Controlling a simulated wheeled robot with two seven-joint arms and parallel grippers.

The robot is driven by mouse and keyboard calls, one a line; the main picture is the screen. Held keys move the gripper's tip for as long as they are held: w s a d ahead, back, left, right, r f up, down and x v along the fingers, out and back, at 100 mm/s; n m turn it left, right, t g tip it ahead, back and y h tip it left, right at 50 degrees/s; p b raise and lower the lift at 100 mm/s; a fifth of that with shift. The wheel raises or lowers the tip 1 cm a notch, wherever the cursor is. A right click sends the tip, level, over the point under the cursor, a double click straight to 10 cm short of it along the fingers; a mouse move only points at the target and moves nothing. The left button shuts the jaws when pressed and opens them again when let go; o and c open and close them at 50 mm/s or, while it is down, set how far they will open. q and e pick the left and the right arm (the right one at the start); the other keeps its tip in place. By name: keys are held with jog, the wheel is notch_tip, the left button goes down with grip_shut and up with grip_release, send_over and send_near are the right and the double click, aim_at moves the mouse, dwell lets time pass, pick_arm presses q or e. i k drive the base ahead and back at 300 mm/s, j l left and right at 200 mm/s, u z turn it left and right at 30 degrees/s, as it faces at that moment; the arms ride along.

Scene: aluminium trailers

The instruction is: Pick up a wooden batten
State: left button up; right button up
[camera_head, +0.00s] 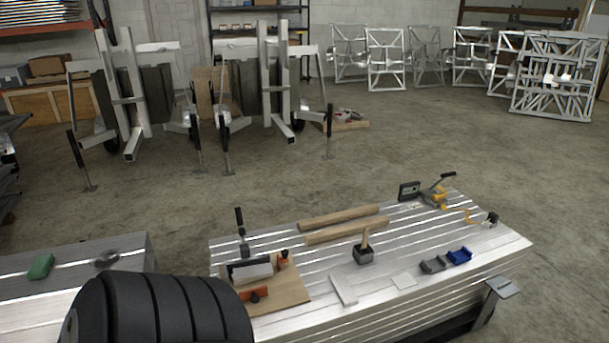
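Two wooden battens lie side by side on a silver slatted metal bench (460,262) in the head view. The far batten (338,217) and the near batten (347,230) run roughly left to right near the bench's back edge, with a narrow gap between them. A mallet's upright wooden handle stands just in front of the near batten. Neither of my grippers is in view, and nothing is seen touching the battens.
A mallet (364,254), a wooden board with tools (290,297), blue and grey blocks (459,256), and a yellow tool (437,194) are on the bench. A black ribbed rounded shape covers the lower left. Trailer frames (130,90) stand behind; open concrete floor lies between.

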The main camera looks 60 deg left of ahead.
aim_at(322, 236)
jog(key=u, duration=1.5)
jog(key=i+l, duration=0.3)
jog(key=i+l+u, duration=0.15)
jog(key=i+l, duration=0.4)
jog(key=l, duration=0.2)
jog(key=i+l+u, duration=0.1)
jog(key=i+l, duration=0.2)
jog(key=i+l+u, duration=0.1)
jog(key=i+l, duration=0.15)
jog(key=l, duration=0.25)
jog(key=i+l, duration=0.25)
jog(key=l, duration=0.15)
jog(key=i+l+u, duration=0.1)
jog(key=i+l, duration=0.15)
jog(key=l, duration=0.15)
jog(key=i+l+u, duration=0.1)
jog(key=i+l, duration=0.15)
jog(key=l, duration=0.2)
